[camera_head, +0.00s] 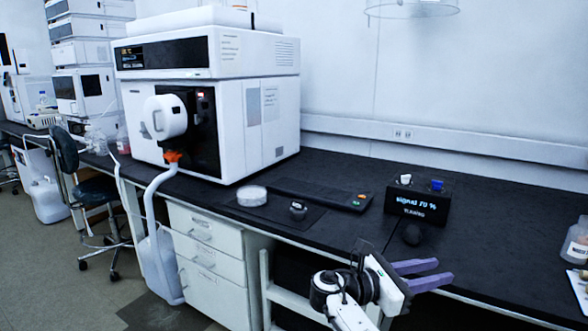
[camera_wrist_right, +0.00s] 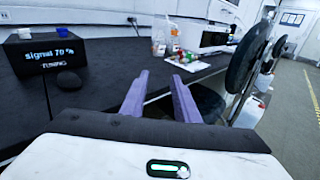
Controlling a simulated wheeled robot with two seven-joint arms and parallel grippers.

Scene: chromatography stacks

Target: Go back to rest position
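My right gripper (camera_head: 444,272) is at the lower right of the head view, in front of the bench's front edge. Its two purple fingers point to the right and stand apart with nothing between them. The right wrist view also shows the parted fingers (camera_wrist_right: 160,75), with bench top and floor beyond them. My left arm and gripper are not in the head view.
A black bench (camera_head: 480,205) runs across the view. A black box (camera_head: 417,200) reading "signal 70 %" stands on it, with a dark knob (camera_head: 412,235) in front. A large white instrument (camera_head: 215,95) stands left. A dark stool (camera_head: 88,190) is on the floor.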

